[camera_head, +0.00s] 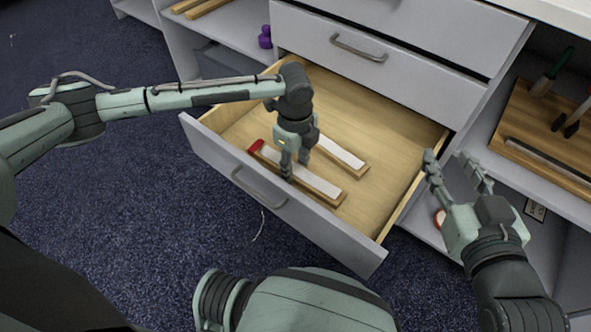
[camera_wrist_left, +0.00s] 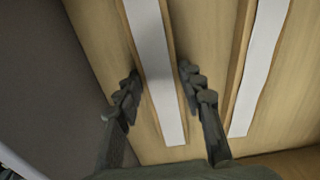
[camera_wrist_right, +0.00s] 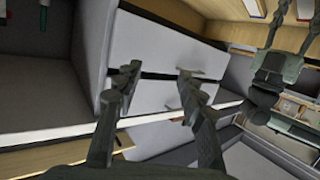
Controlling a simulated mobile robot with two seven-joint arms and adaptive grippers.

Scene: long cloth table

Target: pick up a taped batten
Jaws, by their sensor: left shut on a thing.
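A wooden batten with a white top face and a red end (camera_head: 316,184) lies in the open drawer, near its front panel. Its red end is at the left. My left gripper (camera_head: 290,172) reaches down into the drawer and is shut on this batten, one finger on each side of its middle. In the left wrist view the white strip of the batten (camera_wrist_left: 152,50) runs between the fingers; its red end does not show there. A second white-faced batten (camera_head: 342,153) lies behind it, partly hidden by my left gripper. My right gripper (camera_head: 449,158) is open and empty, right of the drawer.
The drawer (camera_head: 385,165) is pulled out below closed drawers (camera_head: 385,65). A shelf at the right holds a wooden board (camera_head: 545,135) with tools. A purple object (camera_head: 265,37) and wooden strips (camera_head: 200,8) are on the left shelf. The drawer's right part is bare.

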